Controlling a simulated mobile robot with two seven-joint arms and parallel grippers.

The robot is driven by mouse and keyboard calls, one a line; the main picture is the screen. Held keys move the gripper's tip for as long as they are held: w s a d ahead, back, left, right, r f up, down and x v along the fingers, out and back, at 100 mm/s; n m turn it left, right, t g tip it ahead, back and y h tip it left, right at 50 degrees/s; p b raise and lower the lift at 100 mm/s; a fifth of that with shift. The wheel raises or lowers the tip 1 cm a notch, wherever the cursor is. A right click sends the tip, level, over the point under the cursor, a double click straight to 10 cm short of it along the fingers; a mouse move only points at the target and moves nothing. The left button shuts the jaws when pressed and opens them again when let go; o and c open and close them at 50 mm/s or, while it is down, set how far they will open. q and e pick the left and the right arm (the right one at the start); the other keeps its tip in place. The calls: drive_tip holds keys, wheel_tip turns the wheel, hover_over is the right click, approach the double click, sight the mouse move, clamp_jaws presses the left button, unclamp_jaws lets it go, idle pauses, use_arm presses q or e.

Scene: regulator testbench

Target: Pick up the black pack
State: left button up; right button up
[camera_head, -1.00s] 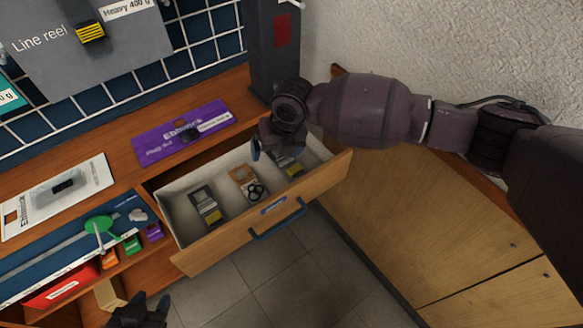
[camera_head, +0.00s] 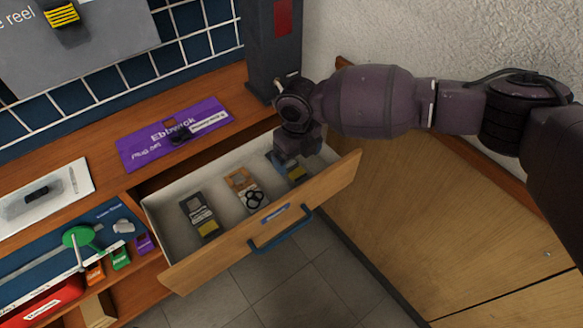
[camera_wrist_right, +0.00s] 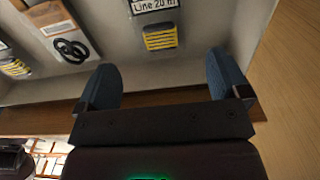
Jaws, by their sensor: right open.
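The pack's far end is cut off there and partly hidden by the gripper in the head view. My left gripper is out of view.
A brown pack with a black coil (camera_head: 247,191) and a grey pack with yellow (camera_head: 201,215) lie left in the drawer (camera_head: 322,187). The drawer walls are close to my right gripper. A purple "Ebbwick" mat (camera_head: 172,134) lies on the bench.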

sight(296, 171)
drive_tip(key=shift+f, duration=0.65)
wheel_tip(296, 171, down, 4)
drive_tip(key=shift+f+b, duration=0.1)
drive_tip(key=shift+b, duration=0.65)
drive_tip(key=shift+f, duration=0.35)
drive_tip(key=shift+w, duration=0.1)
drive_tip(key=shift+r, duration=0.1)
drive_tip(key=c, duration=1)
drive_tip(key=shift+r, duration=0.55)
drive_tip(key=shift+c, duration=0.2)
wheel_tip(296, 171, up, 6)
drive_tip(key=shift+w+f+p, duration=0.15)
drive_tip(key=shift+f+p, duration=0.1)
drive_tip(key=shift+p, duration=0.7)
use_arm(q)
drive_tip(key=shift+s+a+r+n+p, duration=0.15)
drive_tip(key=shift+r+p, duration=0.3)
drive_tip(key=shift+p, duration=0.45)
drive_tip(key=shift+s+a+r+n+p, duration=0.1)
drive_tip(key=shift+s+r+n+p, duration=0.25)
drive_tip(key=shift+p, duration=0.55)
use_arm(e)
wheel_tip(296, 171, up, 13)
drive_tip(key=shift+r, duration=0.2)
